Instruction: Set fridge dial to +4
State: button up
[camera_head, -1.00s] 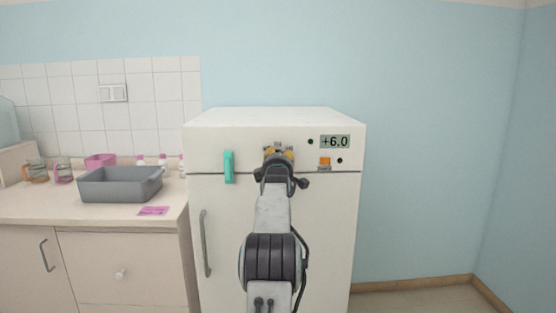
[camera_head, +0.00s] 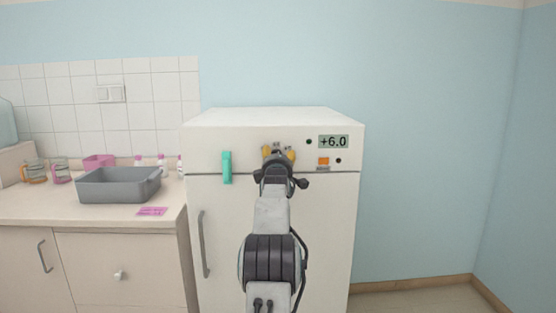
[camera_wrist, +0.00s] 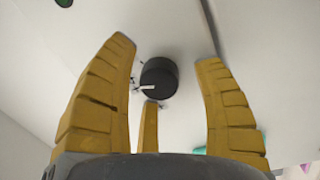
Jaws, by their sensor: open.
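The fridge (camera_head: 215,138) is white, with a display (camera_head: 333,142) reading +6.0 at the upper right of its front. The dial (camera_wrist: 159,78) is a round black knob with a white pointer mark, seen in the wrist view. My gripper (camera_head: 278,155) is in front of the fridge's upper panel and hides the dial in the head view. In the wrist view its yellow fingers (camera_wrist: 165,65) are spread open, on either side of the dial, with a gap to it. A third finger shows below the dial.
An orange square (camera_head: 323,161) sits below the display. A teal strip (camera_head: 227,167) is on the fridge front at left. The counter to the left holds a grey tub (camera_head: 90,187) and a pink card (camera_head: 152,211). The floor and wall to the right are clear.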

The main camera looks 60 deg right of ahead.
jog(key=shift+a, duration=0.15)
jog(key=v, duration=1.1)
jog(key=shift+s+a, duration=0.25)
jog(key=shift+a, duration=0.05)
dwell(0.4)
